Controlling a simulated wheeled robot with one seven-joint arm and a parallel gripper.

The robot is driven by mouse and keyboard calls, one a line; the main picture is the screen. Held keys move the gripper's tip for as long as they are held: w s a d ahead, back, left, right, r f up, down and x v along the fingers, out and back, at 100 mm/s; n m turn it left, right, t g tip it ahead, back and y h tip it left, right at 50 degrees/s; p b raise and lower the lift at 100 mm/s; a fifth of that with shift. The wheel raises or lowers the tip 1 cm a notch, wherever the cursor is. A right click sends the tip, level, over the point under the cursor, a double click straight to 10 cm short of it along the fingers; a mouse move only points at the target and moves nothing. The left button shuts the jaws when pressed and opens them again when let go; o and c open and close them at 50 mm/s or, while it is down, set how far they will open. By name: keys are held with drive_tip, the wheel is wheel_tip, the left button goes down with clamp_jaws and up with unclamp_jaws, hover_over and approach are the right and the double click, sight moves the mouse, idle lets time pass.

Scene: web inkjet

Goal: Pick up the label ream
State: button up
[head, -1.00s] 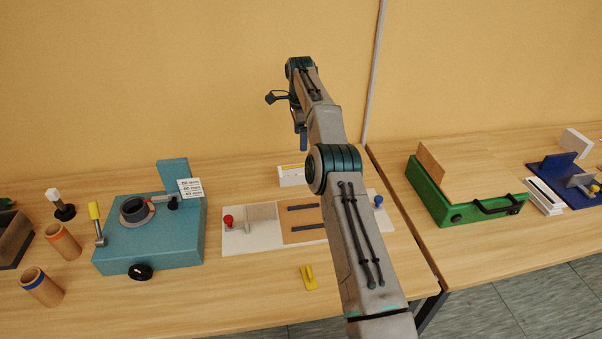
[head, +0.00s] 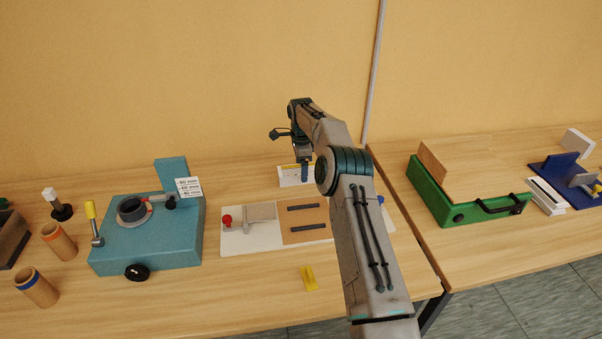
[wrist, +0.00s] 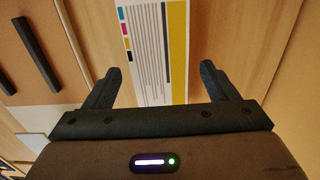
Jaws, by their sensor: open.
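The label ream is a white block with a yellow band. In the head view the label ream (head: 293,177) lies on the table behind the white-and-brown board, partly hidden by my gripper. In the wrist view the label ream (wrist: 160,50) shows printed lines, a yellow stripe and small colour squares, and runs up between my fingers. My gripper (wrist: 158,80) is open, with one finger to each side of the ream's near end. In the head view my gripper (head: 304,172) hangs pointing down over it. I cannot tell how high the fingertips are above it.
A board with dark bars (head: 262,228) lies in front of the ream. A teal machine (head: 150,245) stands to the left, with brown cylinders beyond it. A yellow piece (head: 309,278) lies near the front edge. A green case (head: 465,200) is on the right table.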

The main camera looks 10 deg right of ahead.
drive_tip(key=shift+f, duration=0.55)
drive_tip(key=c, duration=1.2)
drive_tip(key=shift+r, duration=0.1)
